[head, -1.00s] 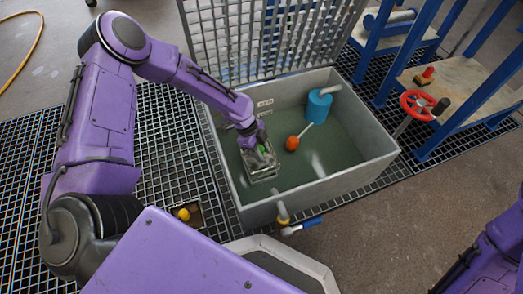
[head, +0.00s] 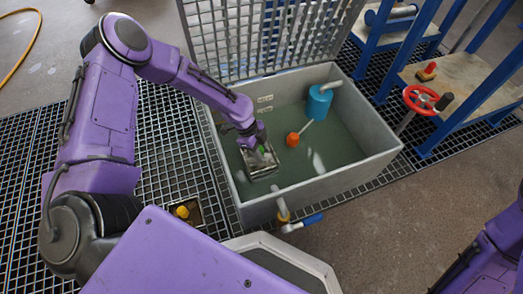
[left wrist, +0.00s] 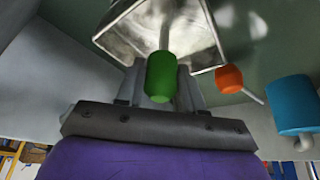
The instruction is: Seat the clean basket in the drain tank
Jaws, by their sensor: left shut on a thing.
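The drain tank (head: 361,166) is a grey open rectangular tank with dark green liquid or floor inside. The metal basket (head: 259,167) is inside the tank near its left wall, and it also shows at the top of the left wrist view (left wrist: 190,25). My left gripper (head: 255,139) reaches down over the tank wall and is shut on the basket's green handle (left wrist: 161,76). The basket's underside is hidden, so I cannot tell whether it touches anything below. Of my right arm only a purple part shows at the lower right; its gripper is out of view.
Inside the tank are an orange float (head: 293,140) on a rod and a blue cylinder (head: 319,102) with a pipe. A blue-handled valve (head: 302,224) sticks out in front. A grating panel (head: 262,40) stands behind. A red handwheel (head: 420,99) is at right.

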